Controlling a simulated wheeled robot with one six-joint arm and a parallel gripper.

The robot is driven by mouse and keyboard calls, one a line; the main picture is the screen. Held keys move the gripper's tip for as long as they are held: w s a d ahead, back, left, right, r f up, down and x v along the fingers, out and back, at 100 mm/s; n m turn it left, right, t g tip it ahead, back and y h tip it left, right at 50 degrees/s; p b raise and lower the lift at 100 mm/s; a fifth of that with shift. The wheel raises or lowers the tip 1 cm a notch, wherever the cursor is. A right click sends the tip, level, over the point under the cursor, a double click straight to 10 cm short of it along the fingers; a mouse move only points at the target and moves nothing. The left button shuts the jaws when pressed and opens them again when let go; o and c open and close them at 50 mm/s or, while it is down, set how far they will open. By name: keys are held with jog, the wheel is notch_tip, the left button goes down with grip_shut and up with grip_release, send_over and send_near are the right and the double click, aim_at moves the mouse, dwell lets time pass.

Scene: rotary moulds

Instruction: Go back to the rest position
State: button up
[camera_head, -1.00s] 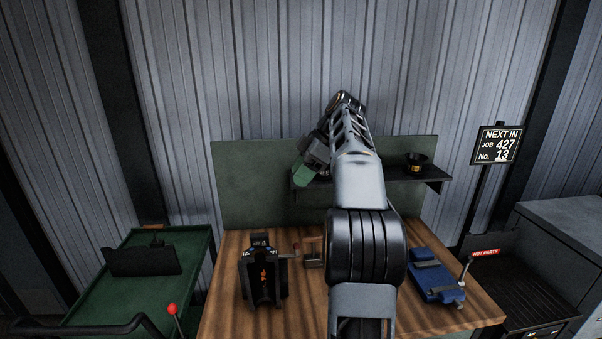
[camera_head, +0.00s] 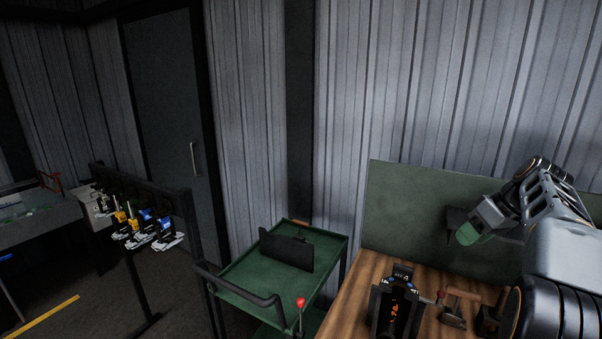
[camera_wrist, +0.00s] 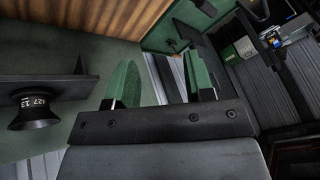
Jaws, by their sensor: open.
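My gripper (camera_head: 466,234) is raised in front of the green back panel (camera_head: 405,205), at the right of the head view. In the wrist view its two green-padded fingers (camera_wrist: 160,88) stand apart with nothing between them. A small black round piece with a marked band (camera_wrist: 35,108) hangs by a dark shelf (camera_wrist: 85,90) at the left of the wrist view, apart from the fingers. A black mould-like device (camera_head: 395,305) stands on the wooden bench (camera_head: 350,300), below and left of my gripper.
A green cart (camera_head: 245,275) with a black plate (camera_head: 286,250) and a red-knobbed lever (camera_head: 300,303) stands left of the bench. A rack with blue, yellow and white tools (camera_head: 140,225) is further left. Open floor (camera_head: 90,285) shows there.

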jog(key=s+a+f+m+h, duration=0.1)
jog(key=s+a+f, duration=0.3)
jog(key=s+a, duration=0.2)
jog(key=s+a+f+m+h, duration=0.1)
jog(key=s+a+f, duration=0.3)
jog(key=a, duration=0.5)
jog(key=s+a+f+m+t+h, duration=0.1)
jog(key=s+a+f+m+h, duration=0.1)
jog(key=s+a+f, duration=0.2)
jog(key=s+a, duration=0.3)
jog(key=a, duration=0.1)
jog(key=shift+s+a+f, duration=0.2)
jog(key=shift+s+a, duration=0.05)
jog(key=shift+s, duration=0.1)
